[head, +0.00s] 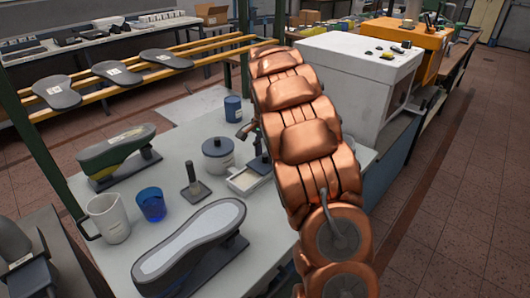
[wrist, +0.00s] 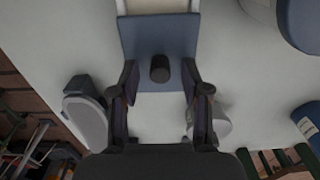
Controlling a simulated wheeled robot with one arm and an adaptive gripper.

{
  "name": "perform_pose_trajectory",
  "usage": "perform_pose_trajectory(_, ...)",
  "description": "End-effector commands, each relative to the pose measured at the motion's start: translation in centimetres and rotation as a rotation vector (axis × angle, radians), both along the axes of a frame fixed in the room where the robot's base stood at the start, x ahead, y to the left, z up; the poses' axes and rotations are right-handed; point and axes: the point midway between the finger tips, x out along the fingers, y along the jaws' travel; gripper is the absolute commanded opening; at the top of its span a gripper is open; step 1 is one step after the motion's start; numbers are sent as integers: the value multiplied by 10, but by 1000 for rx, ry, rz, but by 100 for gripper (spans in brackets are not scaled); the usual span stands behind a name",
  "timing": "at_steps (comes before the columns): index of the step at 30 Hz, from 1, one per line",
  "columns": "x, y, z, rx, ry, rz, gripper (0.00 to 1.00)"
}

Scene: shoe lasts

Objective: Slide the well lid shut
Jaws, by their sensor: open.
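The well lid (wrist: 135,38) is a blue-grey plate with a short dark cylindrical knob (wrist: 160,68). In the wrist view my gripper (wrist: 160,70) is open, with one finger on each side of the knob and a gap on both sides. The white-rimmed well (wrist: 120,6) shows at the top edge of the wrist view, with the lid extending out from it toward my gripper. In the head view the white well block (head: 240,186) stands on the bench beside my copper-coloured arm, which hides part of the lid and most of my gripper.
On the bench (head: 180,225) stand a lidded grey pot (head: 217,158), a dark stamp-like tool (head: 194,184), a blue cup (head: 151,205), a white mug (head: 108,218), a blue can (head: 233,108) and two shoe lasts, one green (head: 112,150), one grey-topped (head: 185,245). A white machine (head: 355,75) stands behind my arm.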

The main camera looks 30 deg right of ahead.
Motion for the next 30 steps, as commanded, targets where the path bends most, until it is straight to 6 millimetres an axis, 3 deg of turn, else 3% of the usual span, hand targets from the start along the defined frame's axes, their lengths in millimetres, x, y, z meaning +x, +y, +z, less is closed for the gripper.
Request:
perform_pose_trajectory(8, 0, 0, -1, -1, 0, 0, 46)
perform_pose_trajectory(21, 0, 0, 0, -1, 0, 1, 0)
perform_pose_trajectory(30, 0, 0, 0, -1, 0, 1, 0)
